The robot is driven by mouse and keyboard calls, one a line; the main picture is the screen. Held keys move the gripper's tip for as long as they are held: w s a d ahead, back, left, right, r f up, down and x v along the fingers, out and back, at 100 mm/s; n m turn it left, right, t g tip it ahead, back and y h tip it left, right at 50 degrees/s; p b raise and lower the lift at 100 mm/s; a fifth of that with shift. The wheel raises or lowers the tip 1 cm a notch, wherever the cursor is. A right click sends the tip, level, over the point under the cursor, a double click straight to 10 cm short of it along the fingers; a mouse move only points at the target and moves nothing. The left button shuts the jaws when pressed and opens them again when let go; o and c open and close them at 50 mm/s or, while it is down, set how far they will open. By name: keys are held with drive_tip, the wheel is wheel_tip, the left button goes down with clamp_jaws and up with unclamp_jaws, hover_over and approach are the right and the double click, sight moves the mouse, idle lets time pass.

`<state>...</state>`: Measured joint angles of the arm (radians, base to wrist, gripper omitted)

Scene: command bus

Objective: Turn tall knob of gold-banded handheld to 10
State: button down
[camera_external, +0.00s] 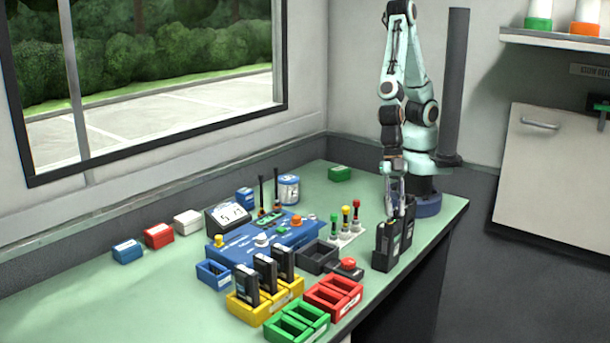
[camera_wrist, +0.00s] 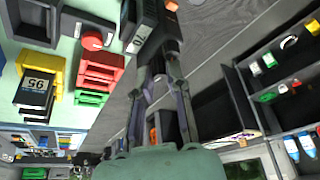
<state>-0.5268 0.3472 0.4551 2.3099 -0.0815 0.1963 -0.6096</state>
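Two black handhelds stand close together at the table's right edge, a front one (camera_external: 385,247) and a rear one (camera_external: 407,232). No gold band is clear on either, so I cannot tell which is the gold-banded one. My gripper (camera_external: 397,207) points down at their tops. In the wrist view its fingertips (camera_wrist: 159,72) come close together at the top of a dark handheld (camera_wrist: 165,38). A small dark part shows between the tips, but I cannot tell whether they grip it. The tall knob and its scale are not readable.
Several more handhelds (camera_external: 266,273) stand in yellow trays (camera_external: 246,308). Red trays (camera_external: 333,297), green trays (camera_external: 297,323), a red button (camera_external: 348,264) and a dark empty tray (camera_external: 317,257) lie left of my gripper. A blue console (camera_external: 262,240) is further left.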

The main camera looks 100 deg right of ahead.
drive_tip(key=shift+m, duration=0.3)
drive_tip(key=m+t, duration=0.1)
drive_tip(key=m, duration=0.2)
drive_tip(key=shift+s, duration=0.1)
drive_tip(key=m+t+h, duration=0.1)
drive_tip(key=m, duration=0.3)
drive_tip(key=shift+t, duration=0.4)
drive_tip(key=m, duration=0.2)
drive_tip(key=m+t+h, duration=0.1)
drive_tip(key=m, duration=0.2)
drive_tip(key=shift+s+h, duration=0.1)
drive_tip(key=shift+h, duration=0.2)
drive_tip(key=shift+m+t+h, duration=0.3)
drive_tip(key=shift+m+h, duration=0.4)
drive_tip(key=shift+m, duration=1.1)
drive_tip(key=shift+f, duration=0.1)
drive_tip(key=c, duration=1.1)
unclamp_jaws()
drive_tip(key=shift+a, duration=0.1)
